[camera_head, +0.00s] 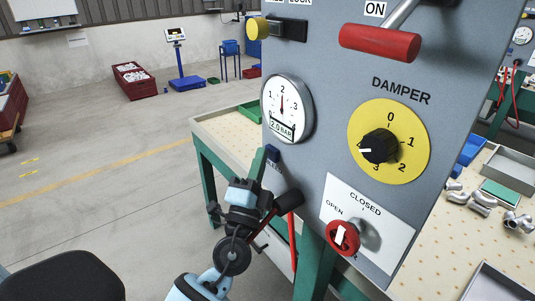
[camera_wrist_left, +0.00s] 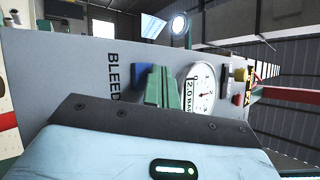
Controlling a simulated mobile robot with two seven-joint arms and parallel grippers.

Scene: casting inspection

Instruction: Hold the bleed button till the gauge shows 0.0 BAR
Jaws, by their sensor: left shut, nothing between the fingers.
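The blue bleed button (camera_head: 272,152) sits on the grey panel just below the gauge, with its label mostly hidden. The round white gauge (camera_head: 287,107) shows 2.0 BAR, with its needle pointing up near 2. My left gripper (camera_head: 259,160) is shut and empty, its green fingertips just left of the button. In the left wrist view the fingers (camera_wrist_left: 160,87) partly cover the blue button (camera_wrist_left: 142,72), beside the word BLEED. The gauge (camera_wrist_left: 204,87) is right of them. I cannot tell whether the fingertips touch the button. My right gripper is not in view.
The panel also carries a yellow damper dial (camera_head: 418,135), a red lever (camera_head: 380,42), a red valve knob (camera_head: 342,238) and a yellow knob (camera_head: 256,28). A black cylindrical part (camera_head: 288,201) sticks out below the button. Metal castings (camera_head: 482,199) lie on the bench at right.

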